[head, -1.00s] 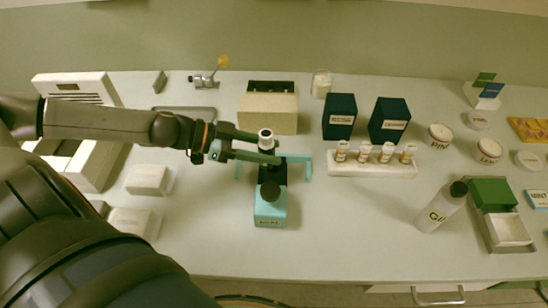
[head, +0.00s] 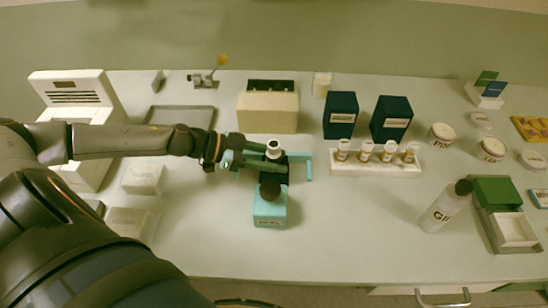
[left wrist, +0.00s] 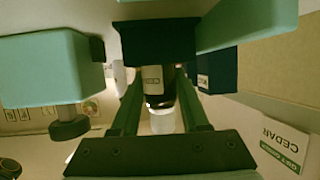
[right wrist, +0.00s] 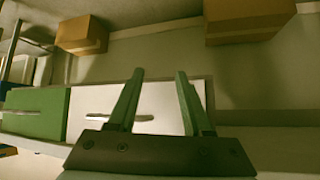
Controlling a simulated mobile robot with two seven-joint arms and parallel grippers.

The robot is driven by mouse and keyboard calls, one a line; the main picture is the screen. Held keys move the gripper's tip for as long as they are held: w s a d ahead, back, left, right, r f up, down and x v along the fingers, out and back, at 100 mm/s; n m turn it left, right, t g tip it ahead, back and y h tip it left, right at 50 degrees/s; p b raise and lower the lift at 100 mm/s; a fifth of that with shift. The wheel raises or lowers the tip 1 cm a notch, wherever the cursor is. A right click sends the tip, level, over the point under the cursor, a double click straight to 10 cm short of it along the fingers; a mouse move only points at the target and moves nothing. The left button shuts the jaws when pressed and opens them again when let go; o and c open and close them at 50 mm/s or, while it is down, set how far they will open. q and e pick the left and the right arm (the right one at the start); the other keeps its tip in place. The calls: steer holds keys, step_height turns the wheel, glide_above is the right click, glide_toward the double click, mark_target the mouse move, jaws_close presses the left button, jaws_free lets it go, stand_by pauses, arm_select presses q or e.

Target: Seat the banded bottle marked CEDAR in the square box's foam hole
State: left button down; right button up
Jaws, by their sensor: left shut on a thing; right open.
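My left gripper (head: 257,154) is shut on a small dark bottle with a white top (head: 273,149). In the left wrist view the bottle's pale label (left wrist: 152,79) shows between my fingers; its lettering is too small to read. The bottle is upright over a dark square box (left wrist: 155,42), which sits among the teal parts of a fixture (head: 270,208). The box's foam hole is hidden, and I cannot tell whether the bottle's base is inside it. My right gripper (right wrist: 160,88) is open and empty, seen only in the right wrist view.
A white CEDAR card (left wrist: 283,143) shows in the left wrist view. A tan box (head: 267,115) stands behind the fixture. Two navy boxes (head: 340,118) and a white vial rack (head: 375,168) stand to its right. The front middle bench is clear.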

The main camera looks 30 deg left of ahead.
arm_select(q)
steer(key=shift+f, duration=0.1)
steer(key=shift+c, duration=2)
jaws_free()
steer(key=shift+s+a+r, duration=0.25)
steer(key=shift+s+a, duration=0.2)
steer(key=shift+a, duration=0.05)
steer(key=shift+p+v, duration=0.3)
steer(key=shift+v, duration=0.55)
steer(key=p+v, duration=0.5)
steer(key=v, duration=0.2)
steer(key=shift+r+p, duration=0.2)
steer(key=shift+p, duration=0.15)
steer(key=shift+s+a+r, duration=0.15)
steer(key=shift+s+a, duration=0.15)
steer(key=shift+s, duration=0.05)
steer(key=shift+s+a+r, duration=0.1)
steer(key=shift+a+r, duration=0.1)
steer(key=shift+a, duration=0.15)
